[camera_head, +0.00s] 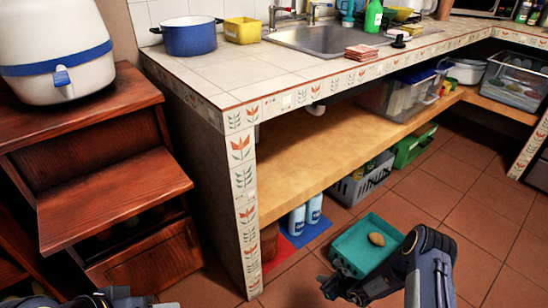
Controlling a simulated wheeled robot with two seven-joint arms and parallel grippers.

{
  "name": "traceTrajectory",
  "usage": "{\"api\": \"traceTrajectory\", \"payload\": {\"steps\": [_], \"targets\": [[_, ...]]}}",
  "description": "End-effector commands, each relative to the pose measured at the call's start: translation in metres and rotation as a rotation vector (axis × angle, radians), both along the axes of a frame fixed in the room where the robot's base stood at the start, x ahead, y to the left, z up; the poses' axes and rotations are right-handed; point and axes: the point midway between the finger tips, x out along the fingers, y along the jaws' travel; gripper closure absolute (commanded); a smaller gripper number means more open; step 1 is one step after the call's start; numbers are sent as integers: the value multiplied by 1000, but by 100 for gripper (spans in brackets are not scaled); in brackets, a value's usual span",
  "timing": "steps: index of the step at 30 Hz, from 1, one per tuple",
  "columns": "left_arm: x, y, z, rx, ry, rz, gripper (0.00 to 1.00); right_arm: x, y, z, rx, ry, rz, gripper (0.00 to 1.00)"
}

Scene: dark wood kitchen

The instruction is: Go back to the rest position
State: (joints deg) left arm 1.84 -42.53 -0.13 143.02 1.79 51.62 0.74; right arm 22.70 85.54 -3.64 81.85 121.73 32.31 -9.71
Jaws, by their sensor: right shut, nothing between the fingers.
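My right gripper (330,286) is at the bottom middle, low over the tiled floor. Its fingers are shut and hold nothing. It is in front of a teal tray (347,243) with a brown, potato-like item (376,239) in it, and my right arm covers part of the tray's right side. I cannot tell whether the gripper touches the tray. Dark parts of my left arm and gripper (118,297) show at the bottom left edge; the fingers are cut off or unclear.
A tiled counter (225,75) with a blue pot (190,38) and sink (325,40) stands ahead. Its wooden shelf (300,170) is mostly bare at the left. A wooden cabinet (115,190) with a white container (55,60) is at left. Floor (500,220) is clear at right.

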Motion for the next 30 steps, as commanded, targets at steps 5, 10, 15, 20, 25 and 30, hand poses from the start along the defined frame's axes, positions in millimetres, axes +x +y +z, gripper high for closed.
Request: {"api": "traceTrajectory", "payload": {"steps": [5,10,15,20,25,30], "targets": [[0,0,0,0,0,0,51,16,-4,38,-18,-68,62,100],[0,0,0,0,0,0,51,31,-8,93,-50,-162,162,100],[0,0,0,0,0,0,51,40,-8,175,-105,-299,316,100],[0,0,0,0,0,0,51,24,-3,288,-205,-484,550,100],[0,0,0,0,0,0,51,-30,8,389,-351,-657,823,100],[0,0,0,0,0,0,51,-106,13,455,-537,-784,1087,100]]}}
